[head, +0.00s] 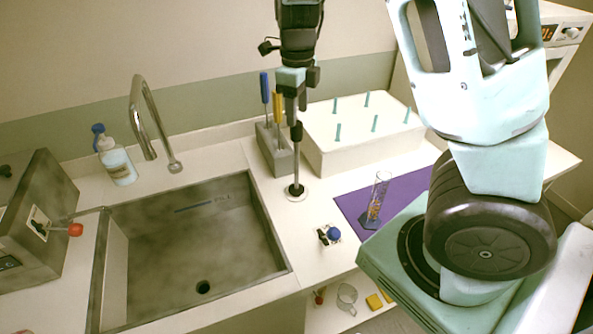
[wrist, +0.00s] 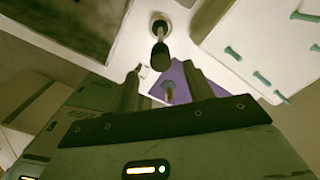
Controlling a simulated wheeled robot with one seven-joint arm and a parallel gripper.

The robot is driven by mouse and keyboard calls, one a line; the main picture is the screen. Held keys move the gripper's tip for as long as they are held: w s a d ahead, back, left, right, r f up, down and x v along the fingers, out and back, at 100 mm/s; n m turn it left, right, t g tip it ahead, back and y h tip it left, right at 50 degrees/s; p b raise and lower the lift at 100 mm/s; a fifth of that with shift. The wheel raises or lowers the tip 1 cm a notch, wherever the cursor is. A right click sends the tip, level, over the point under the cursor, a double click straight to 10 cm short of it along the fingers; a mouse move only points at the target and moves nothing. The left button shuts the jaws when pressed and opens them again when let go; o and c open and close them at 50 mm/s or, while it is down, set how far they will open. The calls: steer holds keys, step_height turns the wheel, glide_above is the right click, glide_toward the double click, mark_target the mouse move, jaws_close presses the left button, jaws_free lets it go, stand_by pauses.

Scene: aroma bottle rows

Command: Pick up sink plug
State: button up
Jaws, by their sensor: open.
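My gripper (head: 296,112) points down, directly above the knob. In the wrist view my gripper (wrist: 164,72) has its two fingers apart with nothing held between them. Whether the fingertips reach around the knob is hard to tell.
The sink basin (head: 200,240) lies left, with a tap (head: 150,120) and a bottle (head: 116,162) behind. A tool block (head: 274,150) and a white pegged box (head: 360,150) stand close behind. A glass cylinder (head: 379,195) stands on a purple mat (head: 352,206). A small blue-topped item (head: 333,233) lies in front.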

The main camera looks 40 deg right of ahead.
mark_target(296, 128)
steer(key=shift+w+f+p, duration=0.15)
steer(key=shift+f+p, duration=0.3)
steer(key=shift+f, duration=2.5)
jaws_close()
